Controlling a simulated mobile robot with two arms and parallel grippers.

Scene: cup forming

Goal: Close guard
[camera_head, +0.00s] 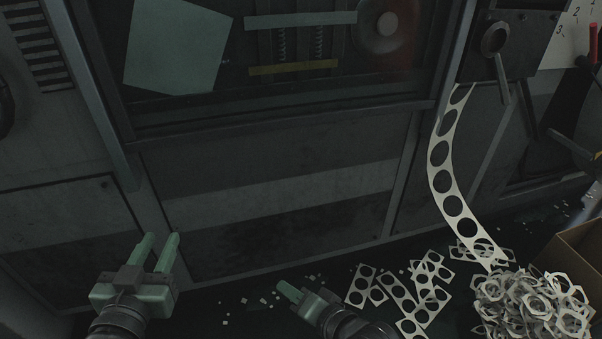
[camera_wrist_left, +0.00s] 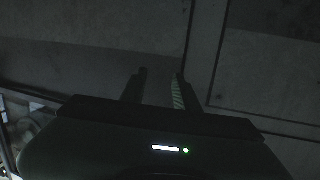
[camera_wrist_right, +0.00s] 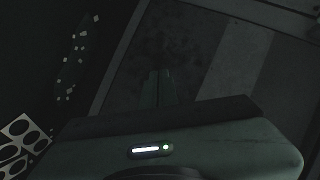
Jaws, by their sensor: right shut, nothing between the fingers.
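What looks like the guard (camera_head: 280,117) is a dark framed window across the upper part of the head view. Its upper edge is out of view, so I cannot tell how far it is shut. Behind it show a pale green sheet, springs and a round part. My left gripper (camera_head: 156,252) is open and empty, low in front of the grey machine panels and below the guard. Its two separated fingers also show in the left wrist view (camera_wrist_left: 160,90). My right gripper (camera_head: 289,290) is low at the bottom centre, apart from the guard. Its fingers are together and empty in the right wrist view (camera_wrist_right: 157,87).
A punched metal strip (camera_head: 439,153) hangs from the machine at right. Scrap strips (camera_head: 395,290) and a heap of cut scrap (camera_head: 530,305) lie on the floor. A cardboard box (camera_head: 575,255) stands at far right. A lever handle (camera_head: 497,45) sticks out at upper right.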

